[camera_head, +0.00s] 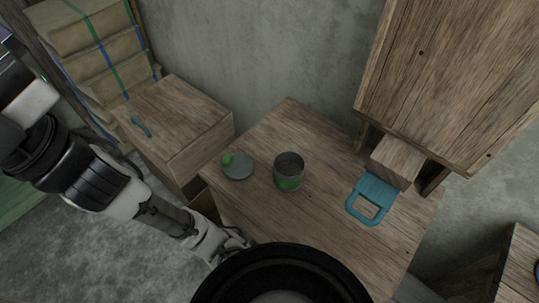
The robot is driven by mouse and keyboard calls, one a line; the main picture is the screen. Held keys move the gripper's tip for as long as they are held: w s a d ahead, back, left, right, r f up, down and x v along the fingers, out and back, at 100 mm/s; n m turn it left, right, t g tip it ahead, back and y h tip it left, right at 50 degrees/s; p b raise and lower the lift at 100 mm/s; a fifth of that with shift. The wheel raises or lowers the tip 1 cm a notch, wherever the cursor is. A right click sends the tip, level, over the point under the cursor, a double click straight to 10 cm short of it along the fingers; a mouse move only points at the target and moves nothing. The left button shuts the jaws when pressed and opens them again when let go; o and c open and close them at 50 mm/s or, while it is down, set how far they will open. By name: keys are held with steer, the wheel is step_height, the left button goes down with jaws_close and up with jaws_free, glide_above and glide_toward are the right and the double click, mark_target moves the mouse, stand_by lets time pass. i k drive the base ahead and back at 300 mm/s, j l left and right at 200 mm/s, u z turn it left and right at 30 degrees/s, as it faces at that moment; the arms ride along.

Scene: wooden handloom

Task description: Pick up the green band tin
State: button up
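The green band tin (288,176) stands upright and open on the wooden table, grey with a green band round its lower part. A round grey lid (238,168) with a green knob lies on the table to its left, apart from it. My gripper (240,241) is low in the picture, near the table's front left edge, to the lower left of the tin and apart from it. Its fingers are small and partly hidden by the dark round shape at the bottom, so I cannot tell whether it is open or shut.
A teal handled object (369,200) lies on the table (331,230) at the right, beside a wooden block (397,160) under a large wooden cabinet (455,75). A wooden box (175,120) with a small blue item stands at the left. Wrapped bundles (92,50) are stacked behind it.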

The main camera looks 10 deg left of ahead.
mark_target(289, 167)
steer(key=j+z, duration=0.2)
steer(key=j, duration=0.2)
steer(key=k+j+z, duration=0.1)
steer(key=j+z, duration=0.15)
steer(key=j, duration=0.15)
steer(key=k+j+z, duration=0.2)
steer(key=j, duration=0.2)
steer(key=j+z, duration=0.25)
steer(key=k+j+z, duration=0.2)
steer(key=j, duration=0.25)
